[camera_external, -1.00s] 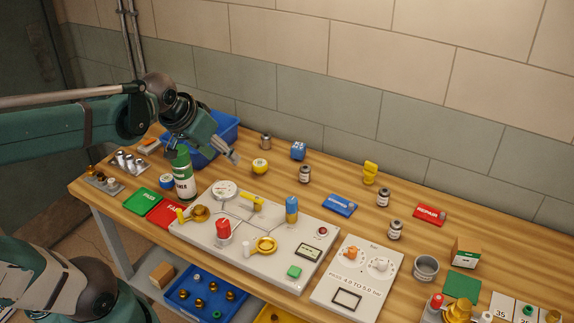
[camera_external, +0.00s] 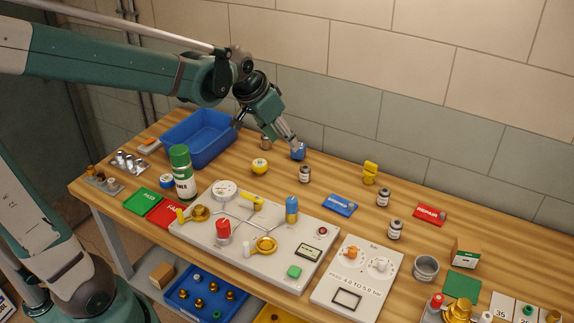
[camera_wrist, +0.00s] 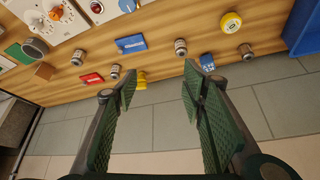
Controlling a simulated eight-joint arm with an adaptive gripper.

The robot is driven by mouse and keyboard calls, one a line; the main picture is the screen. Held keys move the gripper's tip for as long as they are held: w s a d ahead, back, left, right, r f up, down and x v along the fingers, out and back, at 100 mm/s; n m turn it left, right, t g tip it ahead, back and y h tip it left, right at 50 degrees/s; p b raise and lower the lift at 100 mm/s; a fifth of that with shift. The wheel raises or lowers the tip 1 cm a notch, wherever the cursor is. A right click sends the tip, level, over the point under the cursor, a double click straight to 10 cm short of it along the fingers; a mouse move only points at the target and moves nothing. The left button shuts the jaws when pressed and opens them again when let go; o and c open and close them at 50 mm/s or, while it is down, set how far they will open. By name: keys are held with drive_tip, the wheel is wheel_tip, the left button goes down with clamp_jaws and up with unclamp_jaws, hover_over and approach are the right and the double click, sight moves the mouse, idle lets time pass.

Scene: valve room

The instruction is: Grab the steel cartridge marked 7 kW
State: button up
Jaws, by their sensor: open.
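Several small steel cartridges stand on the wooden bench: one at the back by the wall (camera_external: 265,143), one near the middle (camera_external: 305,174), and two farther right, a rear one (camera_external: 383,197) and a front one (camera_external: 395,230). The wrist view shows them too: the back one (camera_wrist: 246,51), the middle one (camera_wrist: 180,47) and the right pair (camera_wrist: 115,71) (camera_wrist: 78,57). Their markings are too small to read, so I cannot tell which is 7 kW.
A blue bin (camera_external: 200,138) and a green canister (camera_external: 182,172) stand left. A yellow round piece (camera_external: 260,166), blue box (camera_external: 340,205), yellow part (camera_external: 370,172) and red box (camera_external: 430,215) lie around the cartridges. The valve panel (camera_external: 290,270) fills the front; the wall is close behind.

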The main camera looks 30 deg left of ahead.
drive_tip(key=w+d+f+m+g+p, duration=0.1)
drive_tip(key=w+d+f, duration=0.2)
drive_tip(key=w+d, duration=0.2)
drive_tip(key=w+d+f+m, duration=0.2)
drive_tip(key=w+d+f, duration=0.1)
drive_tip(key=w+d, duration=0.25)
drive_tip(key=m+g+h+p, duration=0.1)
drive_tip(key=m, duration=0.1)
hover_over(382, 191)
drive_tip(key=s+a, duration=0.1)
drive_tip(key=a, duration=0.1)
drive_tip(key=f, duration=1.2)
drive_tip(key=shift+s+f, duration=0.15)
drive_tip(key=shift+s, duration=0.05)
drive_tip(key=shift+d+f+h, duration=0.1)
drive_tip(key=shift+h, duration=0.2)
drive_tip(key=shift+x, duration=1.2)
drive_tip(key=shift+x, duration=2.6)
drive_tip(key=shift+s, duration=0.1)
